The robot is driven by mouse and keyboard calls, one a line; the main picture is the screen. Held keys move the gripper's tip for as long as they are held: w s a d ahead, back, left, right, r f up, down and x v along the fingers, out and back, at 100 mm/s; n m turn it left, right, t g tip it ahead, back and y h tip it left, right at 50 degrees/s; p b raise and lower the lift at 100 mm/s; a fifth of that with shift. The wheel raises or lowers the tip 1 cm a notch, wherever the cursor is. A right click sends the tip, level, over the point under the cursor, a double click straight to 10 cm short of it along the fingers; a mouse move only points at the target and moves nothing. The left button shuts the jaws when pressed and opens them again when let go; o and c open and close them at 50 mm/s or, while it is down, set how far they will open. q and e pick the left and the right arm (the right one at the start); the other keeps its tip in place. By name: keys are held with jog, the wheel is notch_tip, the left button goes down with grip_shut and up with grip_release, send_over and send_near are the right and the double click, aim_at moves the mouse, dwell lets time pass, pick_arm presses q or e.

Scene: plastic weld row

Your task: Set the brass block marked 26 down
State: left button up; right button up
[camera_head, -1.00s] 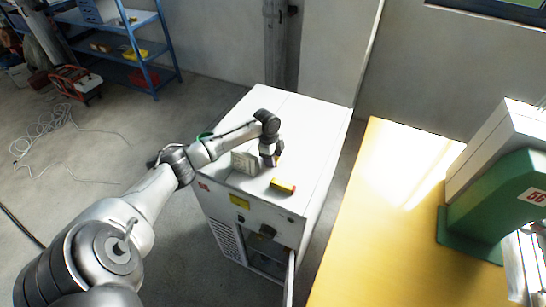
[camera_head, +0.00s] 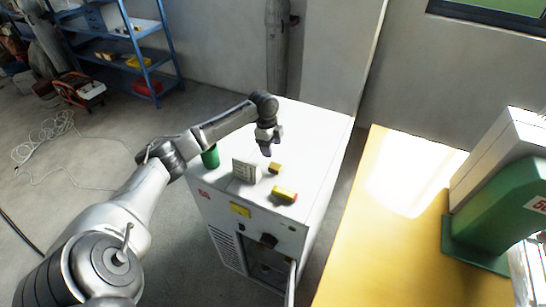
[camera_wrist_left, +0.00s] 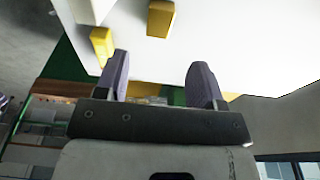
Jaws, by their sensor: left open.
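My right gripper is not in view.
A yellow object with a red end (camera_head: 284,194) lies near the cabinet's front edge. A yellow table (camera_head: 375,240) with a green machine (camera_head: 500,205) is at right. The cabinet top's right side is clear.

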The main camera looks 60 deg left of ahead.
pick_arm(q)
jog(key=shift+s+a+r, duration=0.15)
jog(key=shift+r, duration=1.3)
